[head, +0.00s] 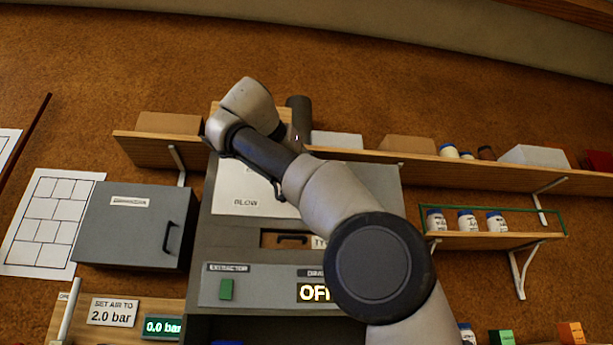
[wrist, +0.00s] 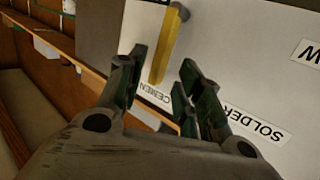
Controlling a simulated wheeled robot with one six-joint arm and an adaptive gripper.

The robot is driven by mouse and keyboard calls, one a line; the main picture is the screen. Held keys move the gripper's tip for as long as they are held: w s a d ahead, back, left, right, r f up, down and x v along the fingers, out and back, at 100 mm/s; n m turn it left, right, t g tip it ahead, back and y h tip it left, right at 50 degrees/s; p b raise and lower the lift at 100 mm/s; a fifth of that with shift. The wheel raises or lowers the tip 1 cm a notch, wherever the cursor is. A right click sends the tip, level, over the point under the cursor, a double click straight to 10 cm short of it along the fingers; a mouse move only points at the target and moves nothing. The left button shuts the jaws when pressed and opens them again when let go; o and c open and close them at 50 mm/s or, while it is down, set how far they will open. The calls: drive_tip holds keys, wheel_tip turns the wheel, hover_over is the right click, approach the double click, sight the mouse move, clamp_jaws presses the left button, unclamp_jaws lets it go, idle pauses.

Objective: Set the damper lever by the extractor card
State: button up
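The yellow damper lever (wrist: 165,45) shows in the wrist view on a white plate (wrist: 225,55), slanting down from a grey pivot. Labels reading CEMENT (wrist: 153,95) and SOLDER (wrist: 252,124) are near its lower end, and a third label is cut off at the right. My gripper (wrist: 163,68) is open, with one finger to either side of the lever in the picture; I cannot tell whether they touch it. In the head view the white plate (head: 240,190) shows a BLOW label, but my arm hides the lever and the gripper. I cannot make out an extractor card.
Below the plate are a green switch (head: 226,289) under an EXTRACTOR label and a display (head: 314,293) partly hidden by my arm, apparently reading OFF. A grey cabinet (head: 130,225) and an air card (head: 113,312) are left. A long shelf (head: 360,156) runs above.

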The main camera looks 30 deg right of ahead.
drive_tip(key=v, duration=0.8)
drive_tip(key=shift+s, duration=0.15)
drive_tip(key=shift+a, duration=0.2)
